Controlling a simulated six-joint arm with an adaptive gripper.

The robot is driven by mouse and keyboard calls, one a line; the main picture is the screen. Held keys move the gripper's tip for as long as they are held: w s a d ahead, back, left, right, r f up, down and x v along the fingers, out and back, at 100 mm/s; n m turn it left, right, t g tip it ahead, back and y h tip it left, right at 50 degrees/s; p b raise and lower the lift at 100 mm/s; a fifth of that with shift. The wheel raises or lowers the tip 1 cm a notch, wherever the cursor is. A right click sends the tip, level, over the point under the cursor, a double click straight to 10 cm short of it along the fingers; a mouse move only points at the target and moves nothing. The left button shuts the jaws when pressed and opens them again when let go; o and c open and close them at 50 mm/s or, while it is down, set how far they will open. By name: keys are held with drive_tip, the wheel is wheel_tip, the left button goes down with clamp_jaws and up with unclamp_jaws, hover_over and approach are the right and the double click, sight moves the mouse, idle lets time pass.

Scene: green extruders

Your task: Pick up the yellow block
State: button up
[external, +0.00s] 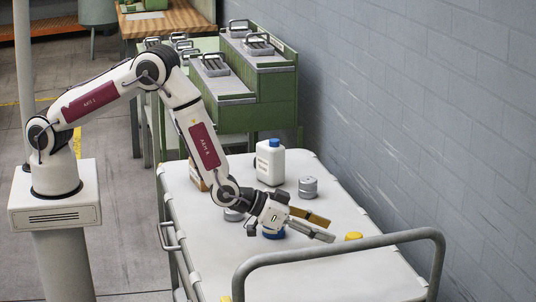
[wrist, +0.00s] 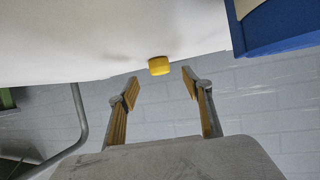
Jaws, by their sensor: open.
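The yellow block (external: 353,236) is a small rounded piece on the white cart top, to the right of my gripper in the external view. It also shows in the wrist view (wrist: 159,66), beyond the fingertips and roughly between them. My gripper (external: 322,228) is open and empty, low over the cart and apart from the block. In the wrist view its two fingers (wrist: 162,86) are spread, with yellow inner pads.
A blue object (external: 274,234) lies just under my gripper. A white bottle with a blue cap (external: 270,163) and a grey metal cylinder (external: 308,188) stand farther back. The cart's grey rail (external: 340,248) runs along the front. A grey block wall (external: 440,130) is at the right.

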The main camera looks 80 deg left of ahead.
sight(349, 234)
drive_tip(key=shift+x, duration=1.2)
drive_tip(key=shift+w, duration=0.15)
drive_tip(key=shift+r+x, duration=0.15)
drive_tip(key=shift+x, duration=1.1)
drive_tip(key=shift+r+x, duration=0.1)
drive_tip(key=shift+x, duration=1.1)
drive_tip(key=shift+w+d, duration=0.1)
drive_tip(key=c, duration=1.2)
